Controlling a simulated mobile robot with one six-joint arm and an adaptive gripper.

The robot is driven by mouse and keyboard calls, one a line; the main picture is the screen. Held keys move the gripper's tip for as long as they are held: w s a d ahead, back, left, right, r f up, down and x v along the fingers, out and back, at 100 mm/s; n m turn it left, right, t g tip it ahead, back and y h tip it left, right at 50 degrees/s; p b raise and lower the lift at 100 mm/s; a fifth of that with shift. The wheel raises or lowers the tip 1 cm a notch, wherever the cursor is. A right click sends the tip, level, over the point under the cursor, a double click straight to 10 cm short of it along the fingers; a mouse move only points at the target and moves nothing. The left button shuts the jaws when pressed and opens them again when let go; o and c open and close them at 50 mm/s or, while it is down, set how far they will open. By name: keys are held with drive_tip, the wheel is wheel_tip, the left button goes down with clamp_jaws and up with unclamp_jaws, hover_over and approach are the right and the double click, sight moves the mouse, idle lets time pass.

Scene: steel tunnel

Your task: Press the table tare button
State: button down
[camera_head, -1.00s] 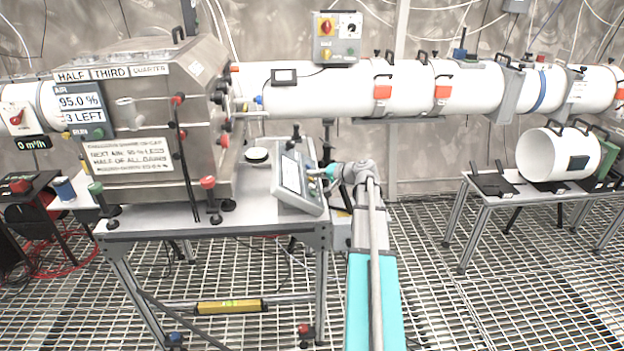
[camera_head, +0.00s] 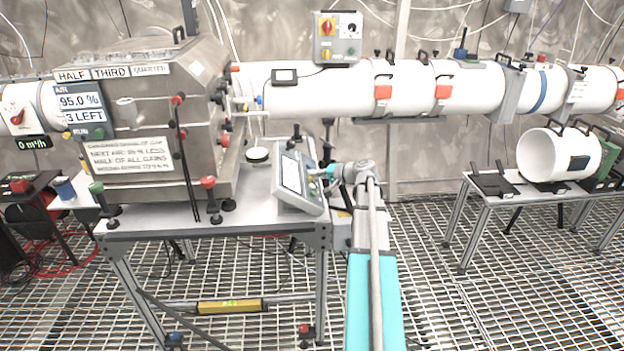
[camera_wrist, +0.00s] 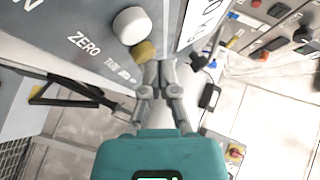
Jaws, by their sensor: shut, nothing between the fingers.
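A grey tilted console (camera_head: 312,205) with a light screen stands at the right end of the steel table (camera_head: 262,229). In the wrist view its panel (camera_wrist: 62,45) carries a white round knob (camera_wrist: 132,25) beside the word ZERO. Below it is a smaller yellowish button (camera_wrist: 144,51), with small lettering in line that looks like TARE. My gripper (camera_wrist: 158,66) is shut and empty, its fingertips right by the yellowish button. I cannot tell whether they touch it. In the head view my gripper (camera_head: 328,173) is at the console's right side.
A large steel box (camera_head: 140,120) with labels and levers fills the table's left. A white tube (camera_head: 330,92) runs along the back wall. A second table (camera_head: 480,203) with a white cylinder (camera_head: 548,155) stands at the right. Grating floor between the tables is open.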

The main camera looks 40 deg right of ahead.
drive_tip(key=shift+w+a+f, duration=0.1)
drive_tip(key=shift+a+f, duration=0.1)
drive_tip(key=shift+f, duration=0.15)
drive_tip(key=shift+r, duration=0.2)
drive_tip(key=shift+d+r, duration=0.2)
idle(0.3)
idle(0.4)
drive_tip(key=s+d+r+p, duration=0.2)
drive_tip(key=d+r+p, duration=0.1)
drive_tip(key=r+p, duration=0.2)
idle(0.5)
drive_tip(key=shift+s+f, duration=0.1)
idle(0.9)
